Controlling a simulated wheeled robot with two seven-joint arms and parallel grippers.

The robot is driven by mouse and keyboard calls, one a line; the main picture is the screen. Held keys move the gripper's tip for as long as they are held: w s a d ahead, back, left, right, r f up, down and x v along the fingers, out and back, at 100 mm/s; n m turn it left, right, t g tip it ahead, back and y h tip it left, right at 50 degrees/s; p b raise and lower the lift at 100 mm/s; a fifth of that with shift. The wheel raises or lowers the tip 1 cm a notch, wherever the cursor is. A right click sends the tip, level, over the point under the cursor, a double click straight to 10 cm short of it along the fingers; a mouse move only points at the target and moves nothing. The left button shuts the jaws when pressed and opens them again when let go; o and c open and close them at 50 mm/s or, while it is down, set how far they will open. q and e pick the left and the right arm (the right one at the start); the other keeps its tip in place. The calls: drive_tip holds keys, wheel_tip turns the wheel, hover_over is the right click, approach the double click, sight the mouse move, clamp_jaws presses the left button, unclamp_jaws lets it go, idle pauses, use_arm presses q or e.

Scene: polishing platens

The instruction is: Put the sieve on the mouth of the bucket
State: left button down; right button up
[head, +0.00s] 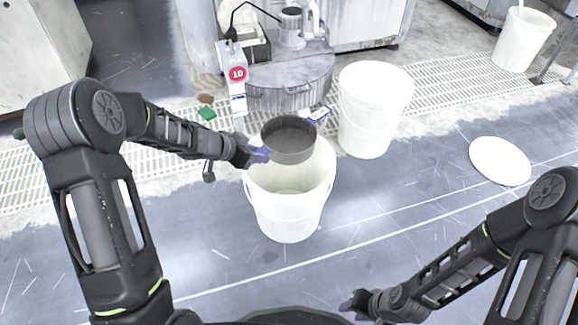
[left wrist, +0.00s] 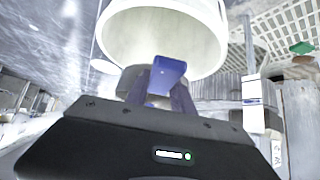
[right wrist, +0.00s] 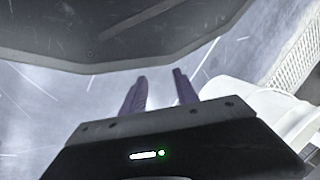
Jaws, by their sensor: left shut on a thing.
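The sieve (head: 288,152) is a dark grey round pan with a blue handle tab. My left gripper (head: 258,154) is shut on the blue tab (left wrist: 170,72), and the sieve hangs over the back part of the open white bucket's mouth. The bucket (head: 288,215) stands upright on the floor; its front rim and part of its inside show below the sieve. Whether the sieve touches the rim I cannot tell. The bucket's rim fills the top of the left wrist view (left wrist: 115,45). My right gripper (head: 356,303) is low at the front, open and empty (right wrist: 160,88).
A second white bucket (head: 372,115) stands close behind on the right. A white disc (head: 500,161) lies on the floor at right. Behind are a grey round machine (head: 290,85), a floor grating (head: 440,90) and a green item (head: 206,113). The floor right of the bucket is clear.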

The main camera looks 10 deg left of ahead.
drive_tip(key=f+b, duration=0.3)
drive_tip(key=w+f+b, duration=0.1)
drive_tip(key=f, duration=0.1)
drive_tip(key=shift+f+b, duration=0.1)
drive_tip(key=shift+b, duration=0.3)
drive_tip(key=f+b, duration=0.2)
drive_tip(key=b, duration=0.1)
drive_tip(key=shift+w+f+t, duration=0.25)
drive_tip(key=shift+f+t, duration=0.05)
drive_tip(key=shift+f, duration=0.1)
